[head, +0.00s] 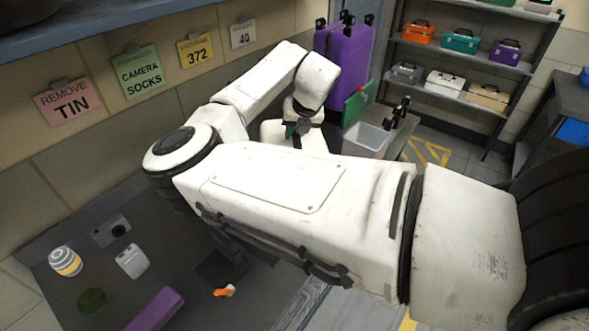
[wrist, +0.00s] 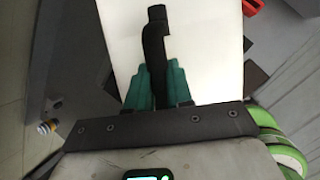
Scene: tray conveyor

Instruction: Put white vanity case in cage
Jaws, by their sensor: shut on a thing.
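In the wrist view my gripper (wrist: 155,72) has its teal fingers closed on the black handle of a white case (wrist: 205,55). The case's pale flat face fills the area beyond the fingers; its far end is cut off by the frame. In the head view my gripper (head: 293,129) is small and partly hidden behind my arm, with white surfaces beside it that I cannot clearly tell apart from my arm. Another white case (head: 445,84) with a dark handle stands on the lower shelf at right. I cannot make out a cage.
A dark table (head: 190,300) at lower left holds a striped can (head: 65,261), a camera (head: 110,230) and a purple box (head: 155,310). A tall purple case (head: 341,58) and a grey bin (head: 367,139) stand beyond my arm. The shelf rack (head: 545,58) holds several coloured cases.

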